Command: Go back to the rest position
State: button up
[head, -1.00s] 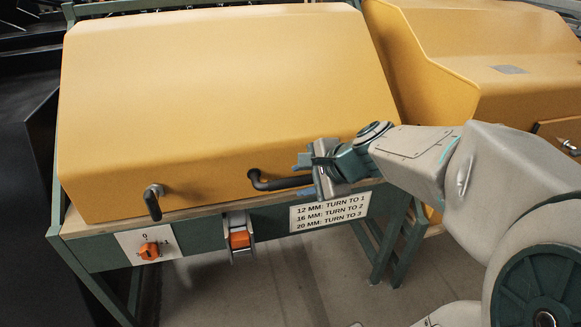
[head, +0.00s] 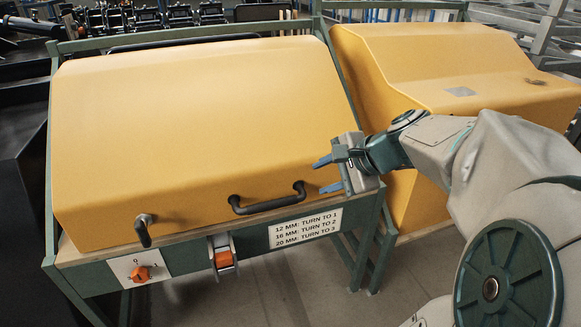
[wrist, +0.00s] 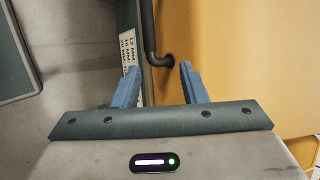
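My gripper (head: 326,175) is open and empty in front of the right part of the yellow hood, clear of the black bar handle (head: 268,202). Its two blue fingers (wrist: 160,85) stand apart in the wrist view, with one end of the handle (wrist: 160,58) beyond them. The yellow hood (head: 180,130) is down on the green-framed bench (head: 100,272). A black lever handle (head: 143,230) sits at the hood's lower left. An orange knob (head: 140,274) is on a white plate below it.
A label (head: 305,228) reading "12 MM: TURN TO 1" and similar lines is on the bench front. An orange and white latch-like part (head: 223,257) sits left of it. A second yellow housing (head: 450,80) stands at the right. Bare floor (head: 290,295) lies below the bench front.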

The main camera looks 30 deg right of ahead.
jog(key=shift+s+d+r, duration=0.3)
jog(key=shift+s+d, duration=0.1)
jog(key=shift+d, duration=0.05)
jog(key=s+a+r+n+g+h+p, duration=0.2)
jog(key=s+a+r+n+p, duration=0.2)
jog(key=a+r+n+p, duration=0.4)
jog(key=s+a+r+n+g+h+p, duration=0.1)
jog(key=s+a+r+n+g+p, duration=0.2)
jog(key=a+r+n+p, duration=0.6)
notch_tip(320, 180, up, 4)
jog(key=s+p, duration=0.1)
jog(key=p, duration=1.1)
jog(key=shift+n+g+h+p, duration=0.3)
jog(key=shift+h+p, duration=0.05)
jog(key=shift+h, duration=0.05)
